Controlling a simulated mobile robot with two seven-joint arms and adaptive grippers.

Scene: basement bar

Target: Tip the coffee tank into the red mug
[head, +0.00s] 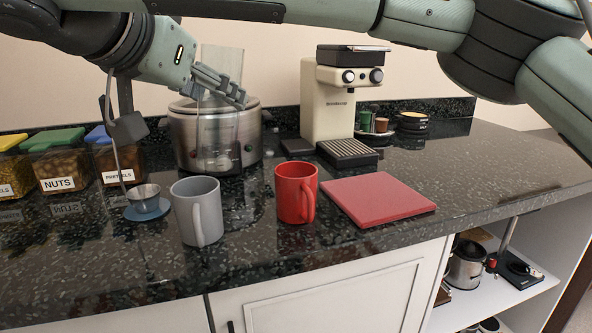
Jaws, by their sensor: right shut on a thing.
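My right gripper (226,88) is shut on a clear, see-through tank (213,135), which I take to be the coffee tank. The tank looks roughly upright, in front of a steel cooker and behind the grey mug. How full it is, and whether its base touches the counter, I cannot tell. The red mug (294,193) stands upright on the dark counter, to the right of the tank and nearer to me, with its handle towards the front right. Its inside is mostly hidden. My left gripper is not in view.
A grey mug (193,212) stands left of the red mug. A red board (377,200) lies to its right. Behind are the steel cooker (251,134) and a cream coffee machine (325,108). A small metal cup on a blue saucer (147,212) and snack jars (61,165) are left.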

